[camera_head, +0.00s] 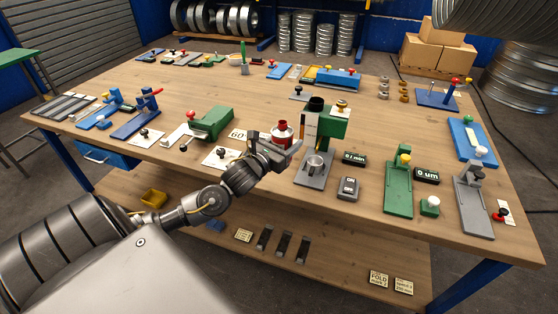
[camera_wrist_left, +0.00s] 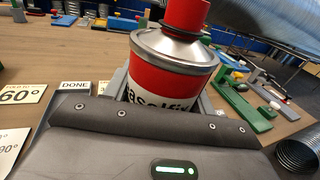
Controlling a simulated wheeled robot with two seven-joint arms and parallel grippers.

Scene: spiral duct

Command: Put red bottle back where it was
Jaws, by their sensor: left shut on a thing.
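The red bottle (camera_head: 282,131) is a red-and-white can with a grey metal shoulder and a red cap. My left gripper (camera_head: 280,150) is shut on it over the middle of the wooden table. In the left wrist view the bottle (camera_wrist_left: 170,75) stands nearly upright between the jaws, with dark lettering on its label; its lower part is hidden by the gripper. I cannot tell whether its base touches the table. My right gripper is not in view.
A green-and-grey stand (camera_head: 331,125) is close right of the bottle. A green block (camera_head: 211,122) and white cards (camera_head: 221,156) lie to the left. Green and grey fixtures (camera_head: 398,185) fill the right front. Bare wood (camera_head: 230,85) is free behind the gripper.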

